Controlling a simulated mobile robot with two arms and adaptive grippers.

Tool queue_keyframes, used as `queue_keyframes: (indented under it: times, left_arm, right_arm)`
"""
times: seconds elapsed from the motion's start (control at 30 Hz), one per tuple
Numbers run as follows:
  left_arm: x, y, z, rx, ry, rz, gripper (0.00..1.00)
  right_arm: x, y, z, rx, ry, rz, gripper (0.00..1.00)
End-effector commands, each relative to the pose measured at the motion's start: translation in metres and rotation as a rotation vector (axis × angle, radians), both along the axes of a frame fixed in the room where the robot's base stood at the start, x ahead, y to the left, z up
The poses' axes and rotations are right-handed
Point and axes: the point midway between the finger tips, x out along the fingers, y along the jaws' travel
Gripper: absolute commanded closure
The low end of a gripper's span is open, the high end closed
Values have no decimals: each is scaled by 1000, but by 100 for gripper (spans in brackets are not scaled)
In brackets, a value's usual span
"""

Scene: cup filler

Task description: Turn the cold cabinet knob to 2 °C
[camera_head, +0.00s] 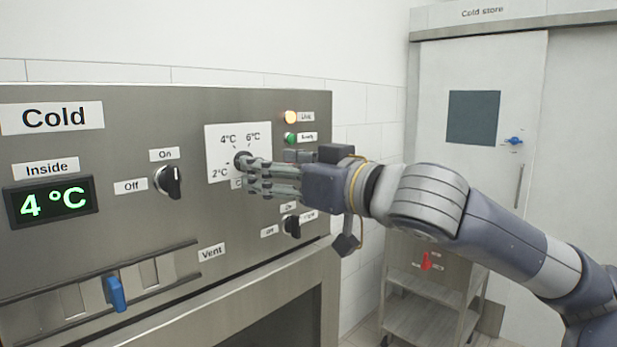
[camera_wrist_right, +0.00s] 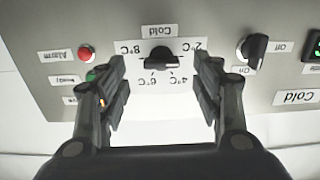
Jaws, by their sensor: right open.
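The cold cabinet knob (camera_head: 242,159) is black and sits on a white dial plate (camera_head: 213,140) with 2 °C, 4 °C and 6 °C readable around it. My right gripper (camera_head: 247,177) is open at the plate and hides the knob's lower right part. The right wrist view shows the panel upside down, with the knob (camera_wrist_right: 160,58) between the two spread fingers and a gap on each side. Labels from 2 °C to 8 °C show there. I cannot tell which mark the knob points to. The Inside display (camera_head: 52,199) reads 4 °C. My left gripper is out of view.
An On/Off knob (camera_head: 169,181) is left of the dial, and another small knob (camera_head: 291,226) is below right. Orange (camera_head: 290,117) and green (camera_head: 291,138) lamps are above right. A blue vent slider (camera_head: 116,293) is at lower left. A steel trolley (camera_head: 437,290) stands behind my right arm.

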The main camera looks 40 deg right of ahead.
Motion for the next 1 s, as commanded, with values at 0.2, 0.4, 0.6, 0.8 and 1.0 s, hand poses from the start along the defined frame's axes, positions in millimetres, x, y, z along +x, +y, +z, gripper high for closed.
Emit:
queue_keyframes:
  times: [0.2, 0.4, 0.6, 0.8, 1.0]
  left_arm:
    - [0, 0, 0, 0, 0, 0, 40]
    - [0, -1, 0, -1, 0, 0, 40]
    - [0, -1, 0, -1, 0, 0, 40]
    - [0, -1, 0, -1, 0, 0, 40]
    - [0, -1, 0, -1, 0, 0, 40]
  right_arm:
    - [-22, -2, 0, -7, 0, -4, 40]
    - [-39, -3, 0, -6, 1, -4, 40]
    - [-58, -4, 0, -6, 2, -1, 40]
    - [-70, -5, -1, -3, 3, 0, 40]
    - [-73, -4, -1, -1, 3, 2, 40]
